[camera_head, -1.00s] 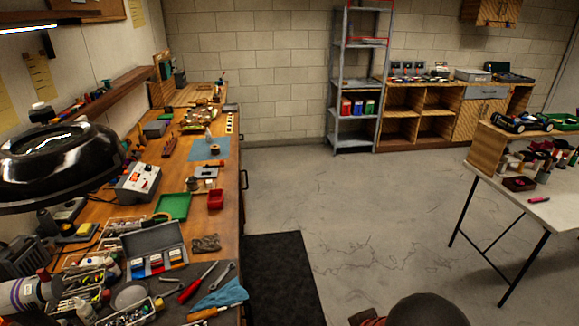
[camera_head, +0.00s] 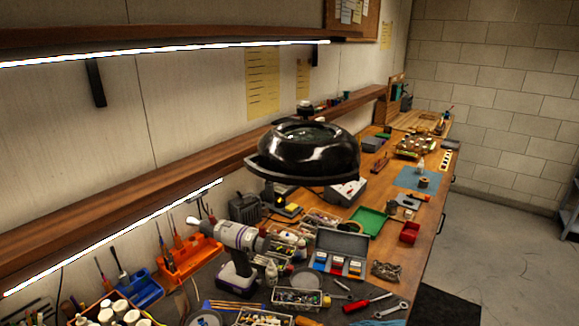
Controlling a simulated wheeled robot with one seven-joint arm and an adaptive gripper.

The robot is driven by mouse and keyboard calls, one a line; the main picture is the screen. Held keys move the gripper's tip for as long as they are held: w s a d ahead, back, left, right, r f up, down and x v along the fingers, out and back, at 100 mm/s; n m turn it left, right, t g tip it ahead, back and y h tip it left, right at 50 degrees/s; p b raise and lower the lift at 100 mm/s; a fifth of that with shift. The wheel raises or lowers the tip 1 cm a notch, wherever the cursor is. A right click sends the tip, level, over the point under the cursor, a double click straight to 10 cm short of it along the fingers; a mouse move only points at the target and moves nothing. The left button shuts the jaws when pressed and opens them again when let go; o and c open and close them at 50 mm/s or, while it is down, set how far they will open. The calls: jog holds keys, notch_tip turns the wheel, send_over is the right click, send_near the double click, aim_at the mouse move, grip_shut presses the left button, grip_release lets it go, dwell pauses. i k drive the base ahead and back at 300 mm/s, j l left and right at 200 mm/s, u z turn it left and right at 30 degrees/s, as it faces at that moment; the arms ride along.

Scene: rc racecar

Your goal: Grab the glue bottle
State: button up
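No bottle can be surely told as the glue bottle at this size. Another small pale bottle (camera_head: 421,167) stands on the blue mat (camera_head: 408,181) farther along the bench. Several white-topped bottles (camera_head: 106,314) stand in a box at the bottom left, cut by the frame edge. My gripper is not in view.
The wooden workbench (camera_head: 414,262) is crowded with a drill (camera_head: 240,245), an open grey case (camera_head: 341,243), a green tray (camera_head: 369,222) and a red bin (camera_head: 409,232). A glossy black domed object (camera_head: 305,155) sits above it. Floor (camera_head: 500,240) is free at right.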

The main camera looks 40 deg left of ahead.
aim_at(420, 168)
jog(key=u, duration=1.8)
jog(key=z, duration=1.05)
jog(key=i+l, duration=0.3)
jog(key=l, duration=0.2)
jog(key=i+l+z, duration=0.15)
jog(key=i+l, duration=0.2)
jog(key=l, duration=0.2)
jog(key=i+l, duration=0.5)
jog(key=i, duration=0.35)
jog(key=i+l, duration=0.15)
jog(key=i, duration=0.35)
jog(key=i+l, duration=0.2)
jog(key=i, duration=0.3)
jog(key=i+l, duration=0.15)
jog(key=i, duration=0.3)
jog(key=i+j+u, duration=0.1)
jog(key=i+u, duration=0.8)
jog(key=i+l+u, duration=0.15)
jog(key=i+u, duration=0.5)
